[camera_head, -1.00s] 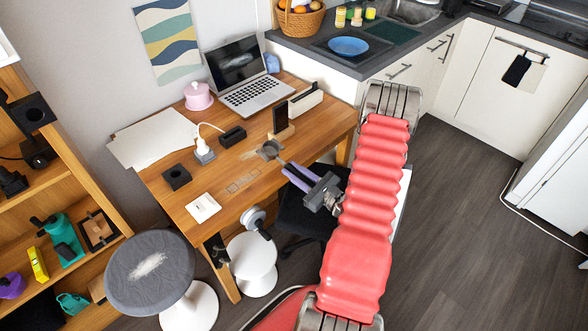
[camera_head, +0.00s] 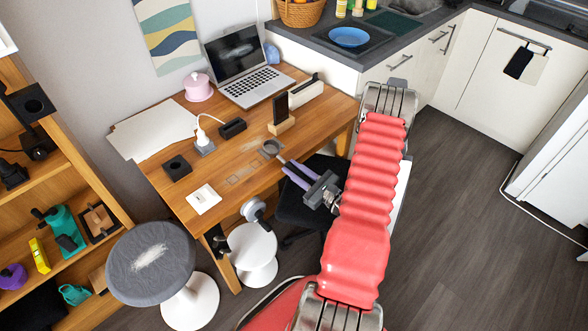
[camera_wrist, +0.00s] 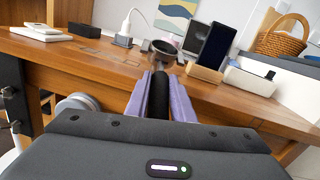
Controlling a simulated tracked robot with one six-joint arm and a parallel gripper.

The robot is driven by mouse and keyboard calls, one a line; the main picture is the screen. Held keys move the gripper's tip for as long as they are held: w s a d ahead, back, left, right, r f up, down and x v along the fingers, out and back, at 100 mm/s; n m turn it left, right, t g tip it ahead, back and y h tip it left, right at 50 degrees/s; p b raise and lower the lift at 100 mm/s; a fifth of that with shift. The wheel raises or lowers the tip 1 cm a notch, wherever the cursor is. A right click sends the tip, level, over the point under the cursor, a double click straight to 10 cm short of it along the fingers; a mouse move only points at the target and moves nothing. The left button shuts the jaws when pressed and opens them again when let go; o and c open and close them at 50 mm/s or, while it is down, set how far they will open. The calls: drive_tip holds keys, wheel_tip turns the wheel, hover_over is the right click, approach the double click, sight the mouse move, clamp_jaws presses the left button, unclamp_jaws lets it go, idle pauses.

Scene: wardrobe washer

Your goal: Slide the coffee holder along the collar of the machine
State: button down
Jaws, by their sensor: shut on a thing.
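The coffee holder (camera_head: 272,148) is a round grey metal cup with a black handle. It also shows in the wrist view (camera_wrist: 163,48), cup facing away from me. My gripper (camera_head: 296,173) is shut on its handle, with purple fingers on either side (camera_wrist: 158,97). The cup appears in front of the wooden desk's right part; whether it touches the desk I cannot tell. I cannot make out the machine or its collar in either view.
The desk (camera_head: 225,187) bears a laptop (camera_head: 247,72), a phone on a wooden stand (camera_head: 281,126), a plug block (camera_head: 204,146) and a black box (camera_head: 177,168). A black chair (camera_head: 300,209) and white stool (camera_head: 253,250) stand by it. Open floor (camera_head: 460,220) lies right.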

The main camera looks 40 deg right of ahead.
drive_tip(key=c, duration=1.5)
unclamp_jaws()
drive_tip(key=shift+o, duration=0.2)
drive_tip(key=s+d, duration=0.1)
drive_tip(key=s, duration=1.2)
drive_tip(key=shift+s+f, duration=0.3)
drive_tip(key=shift+s, duration=0.1)
drive_tip(key=shift+d, duration=0.1)
